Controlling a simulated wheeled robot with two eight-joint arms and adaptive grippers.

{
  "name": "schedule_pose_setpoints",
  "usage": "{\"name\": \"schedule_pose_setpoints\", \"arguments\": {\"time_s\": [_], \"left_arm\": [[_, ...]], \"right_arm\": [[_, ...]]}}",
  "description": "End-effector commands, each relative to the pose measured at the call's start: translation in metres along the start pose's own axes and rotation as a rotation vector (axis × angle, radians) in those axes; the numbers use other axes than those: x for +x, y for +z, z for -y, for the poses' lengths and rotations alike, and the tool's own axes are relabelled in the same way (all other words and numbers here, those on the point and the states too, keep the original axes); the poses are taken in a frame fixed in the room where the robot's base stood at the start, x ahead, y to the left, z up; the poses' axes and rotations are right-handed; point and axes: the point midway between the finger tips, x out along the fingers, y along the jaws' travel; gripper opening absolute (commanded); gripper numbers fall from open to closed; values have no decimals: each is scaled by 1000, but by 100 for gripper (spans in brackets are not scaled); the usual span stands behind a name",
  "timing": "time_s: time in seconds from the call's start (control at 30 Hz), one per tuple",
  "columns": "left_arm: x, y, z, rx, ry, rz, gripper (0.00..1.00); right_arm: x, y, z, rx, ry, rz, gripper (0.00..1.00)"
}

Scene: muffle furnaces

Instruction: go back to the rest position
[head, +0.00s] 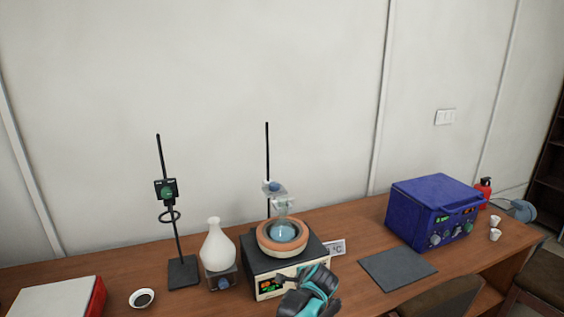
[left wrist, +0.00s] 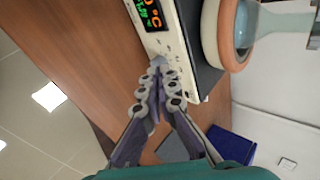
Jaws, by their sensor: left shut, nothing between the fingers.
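My left gripper (head: 296,287), teal and dark, is in front of the heating unit (head: 258,250) in the head view. In the left wrist view its fingers (left wrist: 160,84) are closed together with nothing between them. The fingertips are close to a small knob on the unit's pale front panel (left wrist: 172,45); I cannot tell whether they touch it. The panel's lit display (left wrist: 152,14) shows orange and green characters. A round clay-coloured heating bowl (head: 283,250) on top holds a glass flask (head: 283,231) with bluish contents. My right gripper is in neither view.
A white vase-shaped vessel (head: 217,249) stands on a small device left of the unit, beside a stand with a ring (head: 182,270). A dark mat (head: 397,269) and blue furnace (head: 431,209) are to the right. A small dish (head: 142,299) and red-white box (head: 60,300) lie left.

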Motion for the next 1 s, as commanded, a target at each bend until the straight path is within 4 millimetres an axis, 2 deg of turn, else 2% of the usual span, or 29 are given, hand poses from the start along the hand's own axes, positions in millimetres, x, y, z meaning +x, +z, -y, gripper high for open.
{"name": "schedule_pose_setpoints", "arguments": {"time_s": [0.03,0.13,0.23,0.37,0.5,0.7,0.83,1.0], "left_arm": [[-17,27,5,-75,17,3,0],[-49,74,6,-236,50,2,0],[-81,118,-1,-396,81,4,0],[-120,170,-21,-608,117,6,0],[-158,217,-55,-837,149,9,0],[-198,265,-116,-1155,187,13,0],[-211,280,-150,-1313,203,12,0],[-217,288,-173,-1421,213,10,0]], "right_arm": [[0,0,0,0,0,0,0],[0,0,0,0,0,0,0],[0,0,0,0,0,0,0],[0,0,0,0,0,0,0],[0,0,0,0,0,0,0],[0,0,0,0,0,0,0],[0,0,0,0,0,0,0],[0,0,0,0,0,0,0]]}}
